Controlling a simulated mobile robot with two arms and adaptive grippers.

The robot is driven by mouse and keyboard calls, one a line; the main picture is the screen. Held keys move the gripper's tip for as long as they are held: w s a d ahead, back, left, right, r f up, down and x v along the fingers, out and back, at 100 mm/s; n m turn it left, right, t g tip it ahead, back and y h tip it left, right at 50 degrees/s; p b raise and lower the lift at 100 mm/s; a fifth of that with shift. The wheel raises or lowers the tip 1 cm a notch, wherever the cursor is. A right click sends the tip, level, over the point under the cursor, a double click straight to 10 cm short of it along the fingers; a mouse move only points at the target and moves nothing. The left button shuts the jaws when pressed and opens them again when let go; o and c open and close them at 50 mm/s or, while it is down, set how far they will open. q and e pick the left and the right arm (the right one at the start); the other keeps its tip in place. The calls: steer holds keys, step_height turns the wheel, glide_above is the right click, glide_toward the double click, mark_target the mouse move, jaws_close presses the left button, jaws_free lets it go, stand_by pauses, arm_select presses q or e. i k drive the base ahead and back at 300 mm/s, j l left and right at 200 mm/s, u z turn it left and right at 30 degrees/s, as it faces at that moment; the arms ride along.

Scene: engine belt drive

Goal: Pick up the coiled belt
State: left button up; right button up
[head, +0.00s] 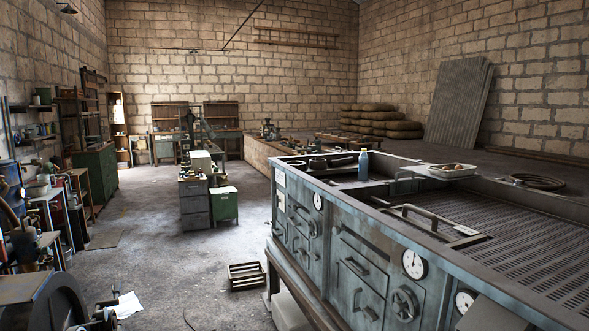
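A dark coiled belt (537,181) lies flat in several loops at the far right. It rests on the back part of the large grey-blue metal bench (375,215), beyond the slotted top. No gripper of mine can be made out in the head view, so where my grippers are relative to the belt does not show.
A white tray (452,171) with small items and a blue bottle (363,165) stand on the bench. A slatted crate (246,275) lies on the floor. Open floor runs left of the bench.

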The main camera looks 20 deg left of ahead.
mark_target(301, 166)
steer(key=i+j, duration=0.75)
steer(key=i, duration=0.15)
steer(key=i+j, duration=0.75)
steer(key=i, duration=0.2)
steer(key=i+j, duration=0.7)
steer(key=i, duration=0.2)
steer(key=i+l+z, duration=0.05)
